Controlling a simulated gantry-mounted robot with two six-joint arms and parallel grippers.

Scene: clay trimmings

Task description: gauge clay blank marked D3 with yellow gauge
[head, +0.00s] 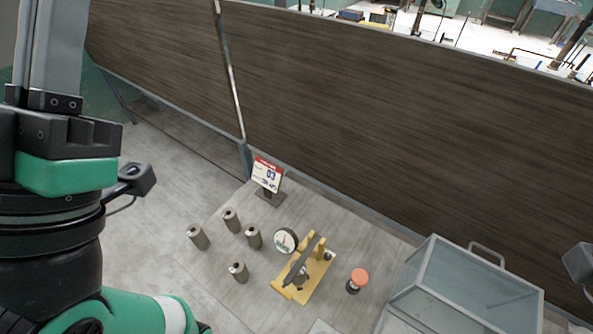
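Several grey cylindrical clay blanks stand upright on the table: one at the left (198,238), one behind it (231,221), one in the middle (254,238) and one in front (239,272). No marks are readable on them. My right gripper is out of view.
An orange-red topped button or knob (359,277) stands right of the gauge. A clear-sided box with a handle (465,290) is at the right. A dark wood-grain panel (350,120) rises behind the table (215,275). The table has free room around the blanks.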

